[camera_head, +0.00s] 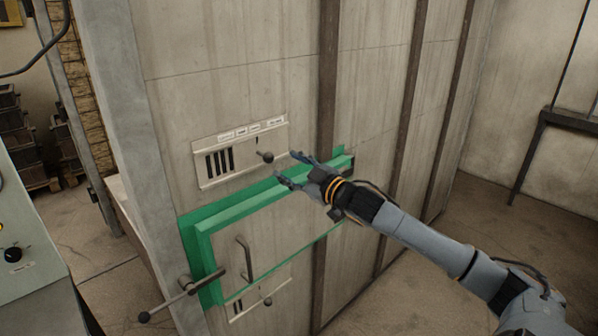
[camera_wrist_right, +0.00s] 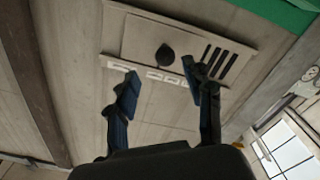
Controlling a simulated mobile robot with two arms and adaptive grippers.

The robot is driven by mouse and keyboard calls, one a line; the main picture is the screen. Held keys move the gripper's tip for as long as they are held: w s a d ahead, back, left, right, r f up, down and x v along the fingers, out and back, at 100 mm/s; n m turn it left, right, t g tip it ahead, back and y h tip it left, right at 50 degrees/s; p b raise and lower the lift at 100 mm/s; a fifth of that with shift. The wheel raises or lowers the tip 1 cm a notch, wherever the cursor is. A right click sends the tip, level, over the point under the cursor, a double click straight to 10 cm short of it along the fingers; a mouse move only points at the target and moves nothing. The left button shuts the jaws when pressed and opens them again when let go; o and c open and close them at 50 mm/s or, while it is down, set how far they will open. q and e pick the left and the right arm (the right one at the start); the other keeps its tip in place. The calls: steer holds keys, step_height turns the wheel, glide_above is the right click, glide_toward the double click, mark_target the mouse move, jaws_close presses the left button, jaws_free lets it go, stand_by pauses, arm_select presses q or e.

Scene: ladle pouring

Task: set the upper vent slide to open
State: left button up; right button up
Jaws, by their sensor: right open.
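The upper vent slide (camera_head: 242,153) is a pale plate on the furnace wall above the green-framed door, with dark slots at its left and small labels along its top. Its round dark knob (camera_head: 266,156) sticks out right of the slots. My right gripper (camera_head: 286,168) is open and empty, just right of the knob. In the right wrist view the vent plate (camera_wrist_right: 226,47) and the knob (camera_wrist_right: 165,54) lie beyond the open fingers (camera_wrist_right: 161,88), with the knob between them in the picture. Whether a finger touches the knob cannot be told. My left gripper is not in view.
The green-framed door (camera_head: 205,245) has a handle (camera_head: 245,258) and a latch lever (camera_head: 180,296) sticking out at its lower left. A lower vent (camera_head: 250,302) sits below it. A control cabinet (camera_head: 30,230) stands at the left. Floor at the right is clear.

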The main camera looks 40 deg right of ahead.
steer(key=shift+s+d, duration=0.15)
steer(key=shift+s, duration=1.25)
